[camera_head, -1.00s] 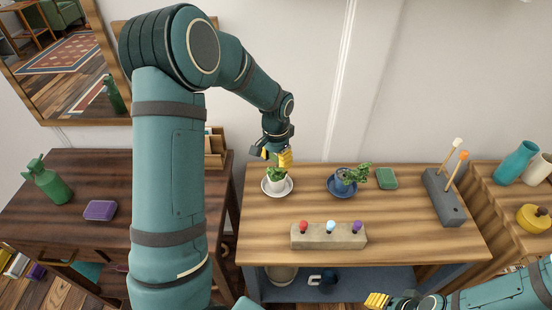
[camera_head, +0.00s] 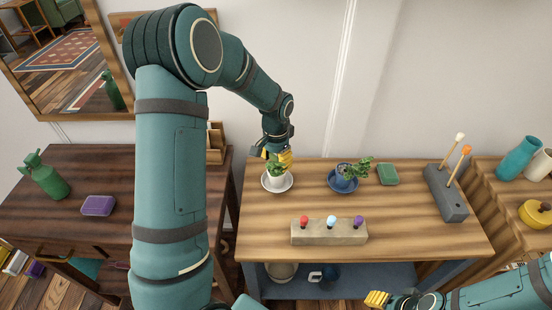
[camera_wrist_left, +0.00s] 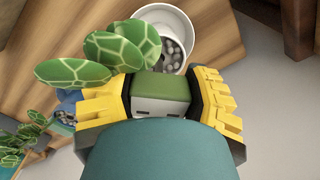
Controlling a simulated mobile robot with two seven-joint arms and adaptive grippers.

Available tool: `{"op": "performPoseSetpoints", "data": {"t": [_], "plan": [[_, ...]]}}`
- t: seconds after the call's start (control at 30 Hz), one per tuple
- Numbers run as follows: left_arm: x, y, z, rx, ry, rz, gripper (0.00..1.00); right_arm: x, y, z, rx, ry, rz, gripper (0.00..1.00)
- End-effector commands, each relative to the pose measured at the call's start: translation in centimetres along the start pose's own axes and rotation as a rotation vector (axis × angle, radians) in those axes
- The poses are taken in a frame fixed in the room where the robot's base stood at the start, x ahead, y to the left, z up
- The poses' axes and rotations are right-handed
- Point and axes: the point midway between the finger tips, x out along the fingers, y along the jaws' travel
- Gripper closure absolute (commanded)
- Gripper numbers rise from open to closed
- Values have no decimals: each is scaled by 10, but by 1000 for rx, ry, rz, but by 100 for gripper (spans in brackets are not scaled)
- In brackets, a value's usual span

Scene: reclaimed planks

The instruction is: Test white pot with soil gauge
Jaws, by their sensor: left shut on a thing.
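The white pot (camera_head: 276,182) holds a green plant and stands on a white saucer (camera_head: 284,188) at the back left of the table. In the left wrist view its rim (camera_wrist_left: 188,28) and pebbly soil show beyond the fingers, with broad leaves to the left. My left gripper (camera_head: 279,157) is right over the pot, shut on the soil gauge (camera_wrist_left: 160,95), a block with a green top and pale grey side. The gauge's lower end is hidden, so I cannot tell whether it touches the soil. My right gripper (camera_head: 377,299) is at the bottom edge, its jaws unclear.
A blue pot (camera_head: 343,184) with a plant stands to the right, by a green block (camera_head: 388,174). A wooden block (camera_head: 329,233) with red, light blue and purple knobs is in front. A grey stand (camera_head: 447,195) holds two sticks at the right.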

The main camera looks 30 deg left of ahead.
Motion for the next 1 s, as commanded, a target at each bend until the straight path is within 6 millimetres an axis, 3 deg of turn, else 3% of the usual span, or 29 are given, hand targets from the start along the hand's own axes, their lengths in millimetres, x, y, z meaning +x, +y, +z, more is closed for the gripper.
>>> {"op": "performPoseSetpoints", "data": {"t": [0.77, 0.8, 0.87, 1.0], "plan": [[12, 0, 0, 0, -1, 0, 84, 7, 2, 1, 0, 0, 0, 53], [12, 0, 0, 0, -1, 0, 36, 7, 3, 1, 0, 0, 0, 53], [12, 0, 0, 0, -1, 0, 15, 7, 2, 1, 0, 0, 0, 53], [12, 0, 0, 0, -1, 0, 13, 7, 3, 1, 0, 0, 0, 53]]}}
